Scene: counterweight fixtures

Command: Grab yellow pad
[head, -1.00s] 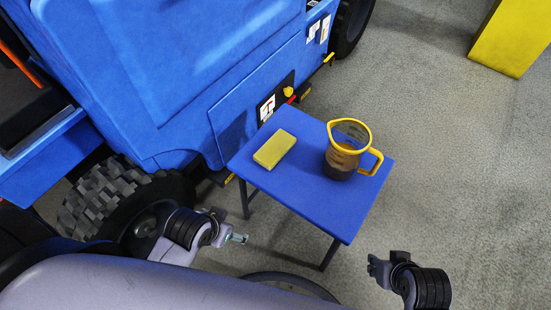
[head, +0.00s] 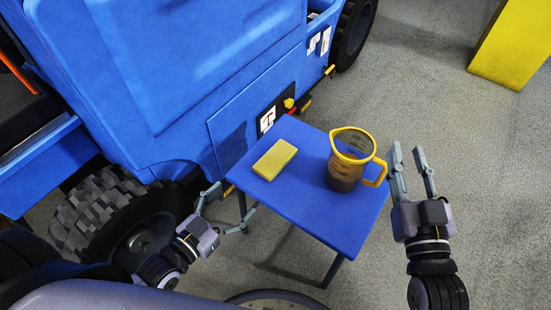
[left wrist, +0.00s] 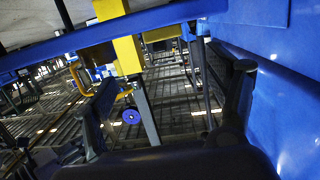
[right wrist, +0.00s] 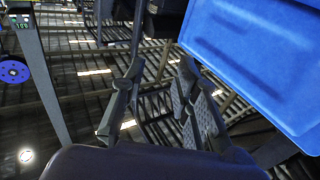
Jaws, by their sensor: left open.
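The yellow pad (head: 274,160) is a flat rectangular block lying on the left part of the small blue table (head: 300,216). My left gripper (head: 235,198) is open and empty, just off the table's near left edge, apart from the pad. Its two spread fingers also show in the left wrist view (left wrist: 168,95). My right gripper (head: 408,150) is open and empty, off the table's right side near the jug. Its fingers also show in the right wrist view (right wrist: 160,75). The pad cannot be made out for sure in either wrist view.
A clear jug (head: 347,173) with yellow rim and handle, holding dark liquid, stands right of the pad. A blue vehicle (head: 180,75) borders the table's far left side, with a large tire (head: 105,215) near my left arm. A yellow block (head: 512,45) stands far right on open grey floor.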

